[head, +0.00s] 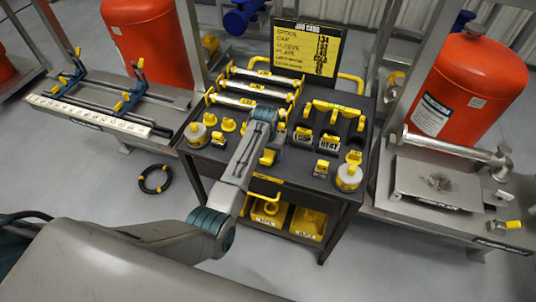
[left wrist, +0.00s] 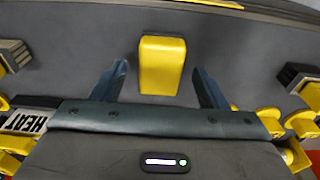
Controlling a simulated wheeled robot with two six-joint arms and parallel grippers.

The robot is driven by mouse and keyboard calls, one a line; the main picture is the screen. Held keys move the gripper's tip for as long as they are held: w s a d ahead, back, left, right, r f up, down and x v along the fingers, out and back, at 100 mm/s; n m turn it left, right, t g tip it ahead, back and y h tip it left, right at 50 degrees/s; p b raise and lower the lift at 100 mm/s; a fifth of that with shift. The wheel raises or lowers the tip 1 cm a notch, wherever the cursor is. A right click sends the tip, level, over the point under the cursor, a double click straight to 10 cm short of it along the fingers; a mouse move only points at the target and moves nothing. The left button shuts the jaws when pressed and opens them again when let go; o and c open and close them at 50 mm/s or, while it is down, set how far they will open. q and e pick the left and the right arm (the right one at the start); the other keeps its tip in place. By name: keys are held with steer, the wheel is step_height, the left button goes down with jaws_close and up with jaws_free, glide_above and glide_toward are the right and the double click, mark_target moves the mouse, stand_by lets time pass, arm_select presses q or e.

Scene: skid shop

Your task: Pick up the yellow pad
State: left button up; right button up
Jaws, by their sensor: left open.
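The yellow pad is a plain rounded yellow block (left wrist: 162,65) lying on the dark cart top, in the upper middle of the left wrist view. In the head view it shows as a small yellow piece (head: 267,157) near the cart's front edge, partly hidden by my arm. My left gripper (head: 274,140) hangs over the cart next to it. In the left wrist view the two dark fingers (left wrist: 160,82) are spread wide and empty, one on each side of the pad's near end. Whether they are at pad height I cannot tell. My right gripper is not in view.
The cart top (head: 295,180) holds yellow-marked bars (head: 262,88), a HEAT block (head: 329,142), a round tin (head: 348,176) and several yellow caps. A front handle (head: 267,178) borders it. A sign (head: 307,47) stands behind. Side benches flank the cart; a black ring (head: 155,179) lies on the floor.

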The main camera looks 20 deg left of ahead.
arm_select(q)
steer(key=shift+w+f, duration=0.1)
steer(key=shift+f, duration=0.85)
steer(key=c, duration=1.1)
steer(key=shift+o, duration=0.2)
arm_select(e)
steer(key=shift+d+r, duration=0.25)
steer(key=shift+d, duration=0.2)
